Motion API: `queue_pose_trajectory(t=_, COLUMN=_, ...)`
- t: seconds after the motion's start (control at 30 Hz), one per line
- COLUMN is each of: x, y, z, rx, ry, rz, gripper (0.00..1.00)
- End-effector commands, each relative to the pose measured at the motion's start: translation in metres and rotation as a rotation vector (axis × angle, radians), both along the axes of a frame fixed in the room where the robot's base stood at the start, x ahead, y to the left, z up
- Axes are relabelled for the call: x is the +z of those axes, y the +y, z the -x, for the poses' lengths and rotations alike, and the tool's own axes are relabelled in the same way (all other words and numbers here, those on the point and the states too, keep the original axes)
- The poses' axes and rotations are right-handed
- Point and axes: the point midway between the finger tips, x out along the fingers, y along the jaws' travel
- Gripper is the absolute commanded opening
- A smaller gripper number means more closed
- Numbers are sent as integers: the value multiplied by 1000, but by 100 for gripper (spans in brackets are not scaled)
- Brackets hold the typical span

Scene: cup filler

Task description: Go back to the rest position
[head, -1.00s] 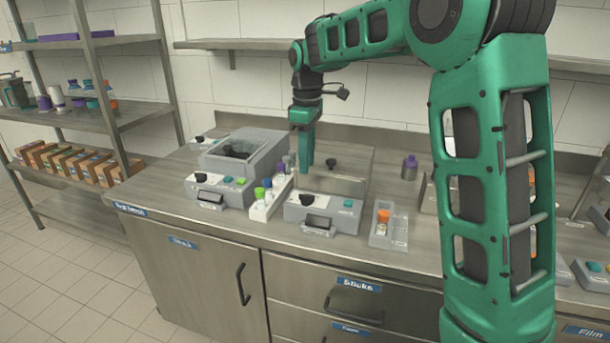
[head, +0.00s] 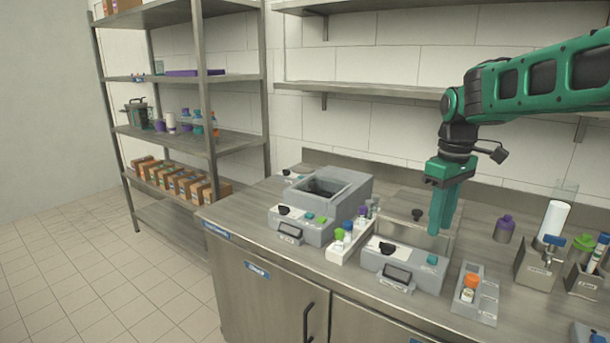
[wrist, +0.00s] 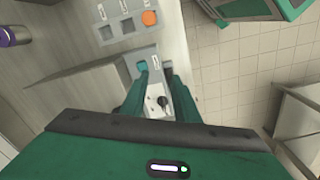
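My gripper (head: 441,226) is at the right of the head view, fingers pointing down. It is above the worktop, over the rear part of the front grey device (head: 405,262) with a small screen, and looks clear of it. In the wrist view, my gripper's two green fingers (wrist: 160,98) stand apart. The front of that device, with a teal button and a black knob, shows between and beyond them. Nothing is held between the fingers.
A grey device with an open well (head: 325,187), a white rack of small bottles (head: 347,252), a grey tray with an orange-capped vial (head: 487,300) and a purple-capped bottle (head: 504,229) stand on the worktop. Shelves (head: 180,133) stand left. The floor at the left is clear.

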Motion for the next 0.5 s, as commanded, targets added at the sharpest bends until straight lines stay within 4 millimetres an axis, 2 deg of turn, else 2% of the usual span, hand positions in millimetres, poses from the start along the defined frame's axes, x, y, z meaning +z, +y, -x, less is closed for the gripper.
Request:
queue_pose_trajectory(t=0.03, x=-1, y=-17, z=26, rx=-93, ry=-1, rz=-1, gripper=28)
queue_pose_trajectory(t=0.2, x=-16, y=-57, z=107, rx=-396, ry=0, rz=-4, gripper=28)
queue_pose_trajectory(t=0.33, x=-35, y=-76, z=172, rx=-624, ry=3, rz=-7, gripper=28)
queue_pose_trajectory(t=0.5, x=-65, y=-87, z=248, rx=-887, ry=7, rz=-9, gripper=28)
